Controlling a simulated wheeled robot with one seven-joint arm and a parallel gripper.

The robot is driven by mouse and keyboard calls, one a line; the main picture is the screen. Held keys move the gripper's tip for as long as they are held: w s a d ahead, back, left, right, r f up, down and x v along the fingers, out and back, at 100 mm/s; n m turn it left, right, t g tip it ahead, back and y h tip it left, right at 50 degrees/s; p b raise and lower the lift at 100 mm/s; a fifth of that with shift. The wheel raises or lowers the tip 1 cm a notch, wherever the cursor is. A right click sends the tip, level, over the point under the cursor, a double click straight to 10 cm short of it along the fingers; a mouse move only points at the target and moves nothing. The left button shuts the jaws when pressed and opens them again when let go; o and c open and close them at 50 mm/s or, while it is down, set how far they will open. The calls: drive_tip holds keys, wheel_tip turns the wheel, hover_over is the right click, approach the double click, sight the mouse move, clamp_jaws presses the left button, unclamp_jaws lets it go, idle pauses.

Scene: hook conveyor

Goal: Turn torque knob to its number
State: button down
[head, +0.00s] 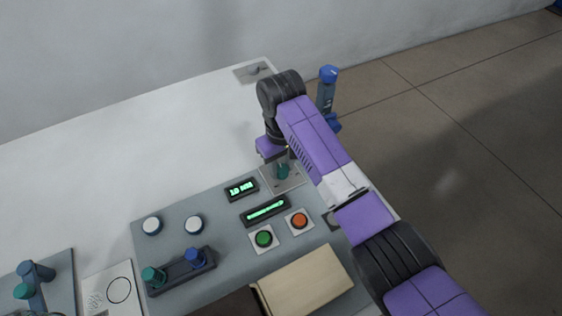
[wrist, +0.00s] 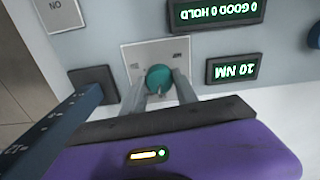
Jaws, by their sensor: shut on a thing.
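The torque knob is a round teal knob (head: 283,172) on a pale square plate (head: 296,182) at the back right of the grey panel. In the wrist view the knob (wrist: 159,77) sits between the two fingers of my gripper (wrist: 161,86), which is shut on it. A pale pointer mark shows on the knob's near side. Small marks on the plate are too blurred to read. A small display (head: 241,189) beside it reads "10 NM"; it appears upside down in the wrist view (wrist: 235,70).
A longer display (head: 265,211) reads "0 GOOD 0 HOLD". Green (head: 264,238) and orange (head: 299,221) buttons, two white-topped knobs (head: 194,224) and a dark holder (head: 181,270) stand on the panel. A blue tool (head: 327,92) stands behind my arm. The white tabletop at the back left is clear.

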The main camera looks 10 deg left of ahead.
sight(283, 168)
drive_tip(key=m+p, duration=0.4)
drive_tip(key=m, duration=0.1)
drive_tip(key=shift+r, duration=0.2)
drive_tip(key=m+p, duration=0.2)
drive_tip(key=m, duration=0.4)
drive_tip(key=shift+p, duration=0.35)
drive_tip(key=m+p, duration=0.1)
drive_tip(key=m, duration=0.4)
drive_tip(key=shift+w+d+f, duration=0.1)
drive_tip(key=m+p, duration=0.1)
drive_tip(key=m, duration=0.4)
drive_tip(key=shift+d+m, duration=0.1)
drive_tip(key=shift+m, duration=0.3)
drive_tip(key=c, duration=0.9)
unclamp_jaws()
drive_tip(key=shift+c, duration=0.2)
drive_tip(key=shift+r+b, duration=0.3)
drive_tip(key=shift+r, duration=3.55)
